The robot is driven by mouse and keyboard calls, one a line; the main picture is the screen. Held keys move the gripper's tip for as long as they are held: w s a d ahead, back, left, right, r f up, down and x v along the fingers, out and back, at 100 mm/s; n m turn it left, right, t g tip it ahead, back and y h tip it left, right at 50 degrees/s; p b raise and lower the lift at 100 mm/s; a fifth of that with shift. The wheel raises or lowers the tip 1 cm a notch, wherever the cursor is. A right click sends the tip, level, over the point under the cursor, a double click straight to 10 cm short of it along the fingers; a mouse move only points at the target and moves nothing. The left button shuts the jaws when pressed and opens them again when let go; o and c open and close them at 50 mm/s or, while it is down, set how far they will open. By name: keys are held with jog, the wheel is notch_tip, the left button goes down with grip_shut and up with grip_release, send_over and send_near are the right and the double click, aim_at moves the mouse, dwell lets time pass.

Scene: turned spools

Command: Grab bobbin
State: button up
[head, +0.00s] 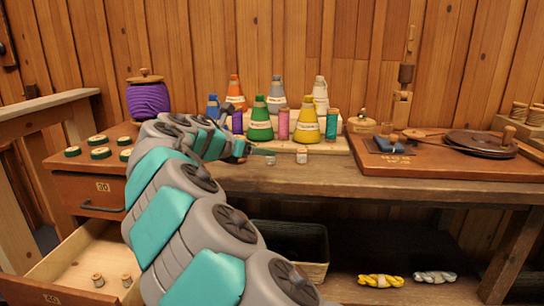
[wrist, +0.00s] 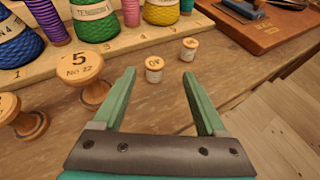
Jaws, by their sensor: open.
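My gripper (wrist: 159,75) is open and empty, low over the workbench. In the wrist view a small wooden bobbin with a pale band and a marked top (wrist: 154,69) stands upright between the fingertips, with gaps on both sides. A second small bobbin (wrist: 189,49) stands farther back, beyond the right fingertip. A larger wooden spool marked 5 (wrist: 87,75) stands left of the left finger, and another large spool (wrist: 22,118) is at the left edge. In the head view the small bobbins show near my gripper (head: 264,152): one (head: 270,160) and another (head: 302,156).
Thread cones, including a green one (head: 260,122) and a yellow one (head: 307,122), stand on a wooden rack behind. A wooden board with a turntable (head: 440,165) lies right. The bench front right is clear.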

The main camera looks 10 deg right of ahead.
aim_at(271, 158)
jog(key=shift+w+a+f, duration=0.15)
jog(key=shift+w+a, duration=0.05)
jog(key=shift+w, duration=0.1)
jog(key=x, duration=0.7)
jog(key=shift+w+f, duration=0.1)
jog(key=shift+w, duration=0.1)
jog(key=shift+c, duration=0.2)
grip_shut()
